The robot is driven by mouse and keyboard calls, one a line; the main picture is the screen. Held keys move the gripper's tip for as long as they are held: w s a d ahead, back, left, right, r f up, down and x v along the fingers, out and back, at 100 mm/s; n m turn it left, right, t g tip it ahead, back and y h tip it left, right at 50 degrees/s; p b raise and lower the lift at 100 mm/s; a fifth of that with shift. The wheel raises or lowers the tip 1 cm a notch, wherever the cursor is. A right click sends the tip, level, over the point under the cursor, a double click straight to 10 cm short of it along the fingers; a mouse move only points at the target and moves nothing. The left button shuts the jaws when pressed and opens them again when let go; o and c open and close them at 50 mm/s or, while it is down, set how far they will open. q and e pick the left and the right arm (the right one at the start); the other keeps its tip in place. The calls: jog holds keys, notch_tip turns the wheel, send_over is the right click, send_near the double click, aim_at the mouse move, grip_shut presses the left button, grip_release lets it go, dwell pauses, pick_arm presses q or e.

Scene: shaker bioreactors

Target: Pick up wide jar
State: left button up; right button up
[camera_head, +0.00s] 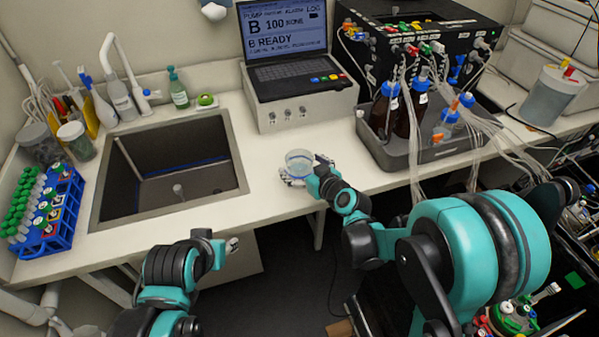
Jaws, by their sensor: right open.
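A clear, wide jar (299,160) stands upright on the white counter (345,172), in front of the laptop unit. My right gripper (303,178) is open at the jar's near side, with its fingers low beside the jar. Whether the fingers touch the glass is too small to tell. My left gripper (231,245) is lower left, in front of the counter edge and apart from the jar. Its fingers are too small to read.
A sink (170,170) lies left of the jar. A laptop on a white box (300,107) stands behind it. A grey tray (425,150) with brown bottles and tubing is to the right. A blue tube rack (50,215) stands far left.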

aim_at(293, 159)
jog(key=b+x, duration=0.1)
jog(key=x, duration=0.4)
jog(key=shift+f+b, duration=0.1)
jog(key=shift+b, duration=0.3)
jog(key=shift+d, duration=0.1)
jog(key=shift+c, duration=0.3)
jog(key=c, duration=1.4)
jog(key=shift+c, duration=0.4)
